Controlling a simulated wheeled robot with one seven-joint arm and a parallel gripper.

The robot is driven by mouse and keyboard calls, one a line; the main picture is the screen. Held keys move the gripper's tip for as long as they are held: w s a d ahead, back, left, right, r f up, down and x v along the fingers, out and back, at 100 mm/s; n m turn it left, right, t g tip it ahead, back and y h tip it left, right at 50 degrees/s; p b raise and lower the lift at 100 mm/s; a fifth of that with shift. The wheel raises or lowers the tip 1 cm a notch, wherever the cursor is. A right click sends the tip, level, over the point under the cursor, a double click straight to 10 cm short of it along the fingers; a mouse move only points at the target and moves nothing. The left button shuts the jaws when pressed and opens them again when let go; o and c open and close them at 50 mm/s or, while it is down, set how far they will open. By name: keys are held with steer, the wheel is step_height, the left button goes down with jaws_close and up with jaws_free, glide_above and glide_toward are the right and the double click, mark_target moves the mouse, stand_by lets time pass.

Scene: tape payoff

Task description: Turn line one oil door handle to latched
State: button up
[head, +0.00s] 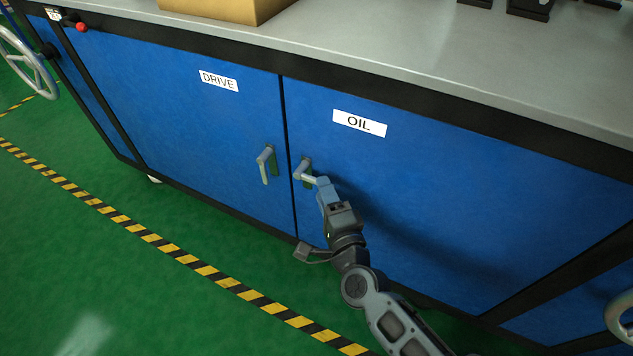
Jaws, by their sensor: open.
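The oil door (440,190) is a blue panel with a white "OIL" label (359,123). Its grey handle (302,172) sits near the door's left edge, with a small green patch behind it. The lever looks turned sideways, its free end partly hidden at my fingers. My gripper (321,184) is open at the lever's right end. I cannot tell whether the fingers touch the lever or stand around it.
The blue drive door (190,120) is to the left, its handle (265,165) hanging down close to the oil handle. A grey worktop (430,60) runs above. Handwheels stand at far left (28,62) and right edge (620,315). Green floor with a striped line lies in front.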

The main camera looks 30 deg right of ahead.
steer(key=shift+w+d, duration=0.15)
steer(key=shift+w, duration=0.7)
steer(key=shift+w+d, duration=0.15)
steer(key=shift+w, duration=0.7)
jaws_close()
